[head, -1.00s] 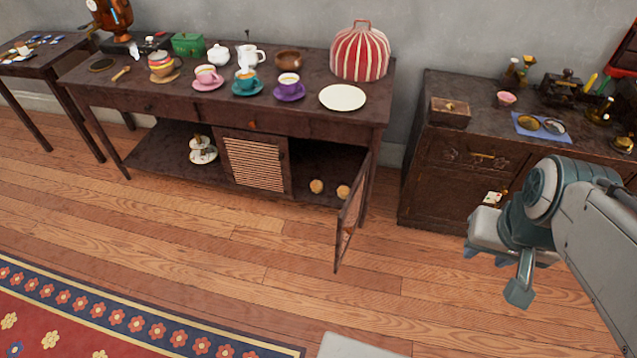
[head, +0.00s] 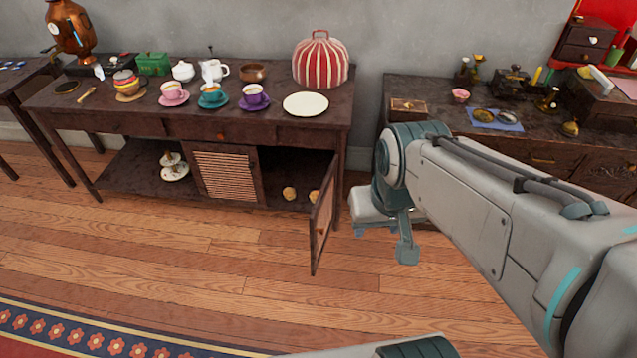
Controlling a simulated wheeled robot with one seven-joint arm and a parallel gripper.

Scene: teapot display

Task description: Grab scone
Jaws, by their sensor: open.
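Two small round golden-brown scones lie on the lower shelf of the long dark table, inside the compartment with the open door. The left scone (head: 290,194) is in plain view. The right scone (head: 314,197) is partly hidden by the door. The cabinet door (head: 322,218) stands swung open toward me, between the scones and my arm. My gripper (head: 382,228) is to the right of the open door, in front of the gap between the two pieces of furniture. It is apart from the scones and holds nothing that I can see.
The long table (head: 120,118) carries cups, a white plate (head: 306,104) and a striped tea cosy (head: 320,62). A dark cabinet (head: 400,88) with small items stands at right. The wooden floor (head: 230,250) in front is clear; a patterned rug (head: 70,330) lies lower left.

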